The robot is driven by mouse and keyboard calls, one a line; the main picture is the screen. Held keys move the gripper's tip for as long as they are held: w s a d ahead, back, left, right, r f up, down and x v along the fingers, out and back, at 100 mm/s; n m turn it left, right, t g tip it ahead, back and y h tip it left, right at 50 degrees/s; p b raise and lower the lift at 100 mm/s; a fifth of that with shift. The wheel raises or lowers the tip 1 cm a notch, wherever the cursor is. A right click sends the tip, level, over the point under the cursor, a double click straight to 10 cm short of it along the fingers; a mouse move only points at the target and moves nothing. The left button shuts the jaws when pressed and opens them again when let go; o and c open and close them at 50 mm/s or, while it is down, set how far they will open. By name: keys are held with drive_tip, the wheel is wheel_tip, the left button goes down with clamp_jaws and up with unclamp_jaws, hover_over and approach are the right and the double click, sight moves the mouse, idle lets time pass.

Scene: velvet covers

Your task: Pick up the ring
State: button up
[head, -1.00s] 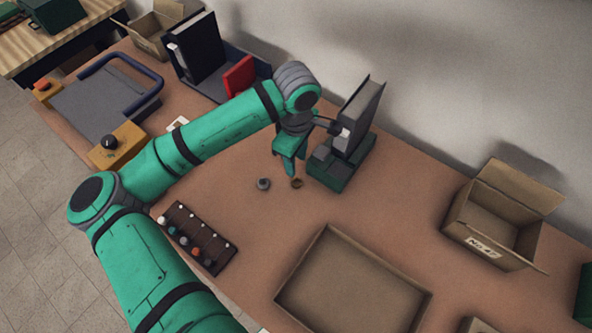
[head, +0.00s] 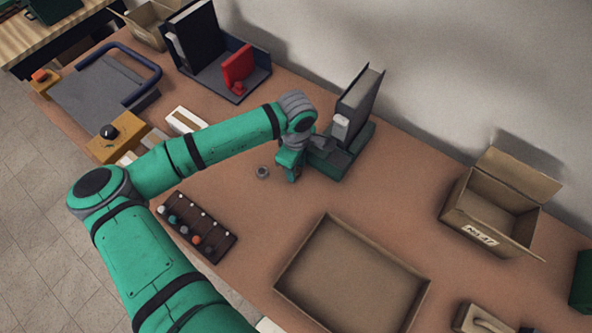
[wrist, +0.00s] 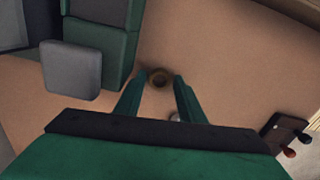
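I cannot tell whether the fingertips touch the table.
A small grey round piece (head: 262,172) lies left of my gripper. A green stand with a grey upright panel (head: 358,105) is close on the right. A shallow tray (head: 291,278), an open box (head: 500,205) and a dark peg rack (head: 222,243) stand further off.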

drive_tip(key=shift+c, duration=0.6)
drive_tip(key=c, duration=0.7)
drive_tip(key=shift+r, duration=0.1)
